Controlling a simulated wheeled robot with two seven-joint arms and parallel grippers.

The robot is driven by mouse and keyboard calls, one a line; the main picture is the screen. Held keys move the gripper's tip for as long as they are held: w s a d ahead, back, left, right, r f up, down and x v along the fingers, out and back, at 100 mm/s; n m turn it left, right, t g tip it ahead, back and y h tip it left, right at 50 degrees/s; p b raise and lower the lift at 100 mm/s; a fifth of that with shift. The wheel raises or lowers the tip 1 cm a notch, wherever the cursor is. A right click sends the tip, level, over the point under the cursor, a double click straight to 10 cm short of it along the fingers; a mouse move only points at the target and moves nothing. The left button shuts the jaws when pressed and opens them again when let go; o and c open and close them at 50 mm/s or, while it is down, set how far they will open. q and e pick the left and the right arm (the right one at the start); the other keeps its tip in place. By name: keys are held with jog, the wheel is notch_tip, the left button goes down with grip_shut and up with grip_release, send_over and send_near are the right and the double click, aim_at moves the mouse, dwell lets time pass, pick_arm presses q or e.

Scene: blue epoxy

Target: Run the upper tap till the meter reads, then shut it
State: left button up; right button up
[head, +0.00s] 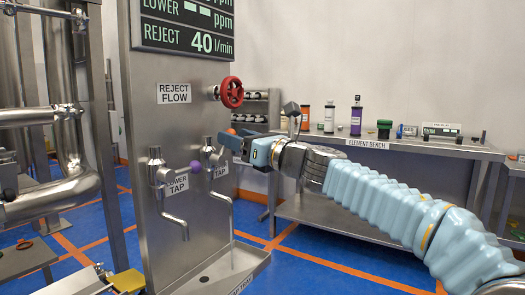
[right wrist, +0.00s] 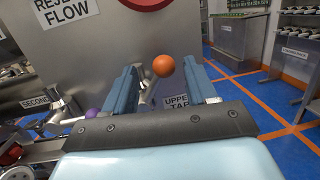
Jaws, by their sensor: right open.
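The upper tap (head: 214,160) is a steel tap on the upright panel, its spout pointing down. Its orange ball knob (head: 232,131) shows just above my right gripper (head: 234,146). In the right wrist view the orange ball (right wrist: 163,66) appears between the open blue fingers (right wrist: 160,85), with no clear contact; the "UPPER TAP" label (right wrist: 177,101) is partly covered. The lower tap (head: 156,170) with a purple ball (head: 195,166) is to the left. The meter (head: 186,26) shows dashes for LOWER and 40 l/min for REJECT; its top row is cut off. My left gripper is not in view.
A red handwheel (head: 231,92) is on the panel above the upper tap. A steel drip tray (head: 222,268) lies under the spouts. Steel pipes (head: 72,150) stand at left. The element bench (head: 425,148) with bottles is behind my right arm.

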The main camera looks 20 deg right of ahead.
jog(key=v, duration=1)
jog(key=shift+s+d+b, duration=0.2)
jog(key=shift+b, duration=0.15)
jog(key=shift+f, duration=0.1)
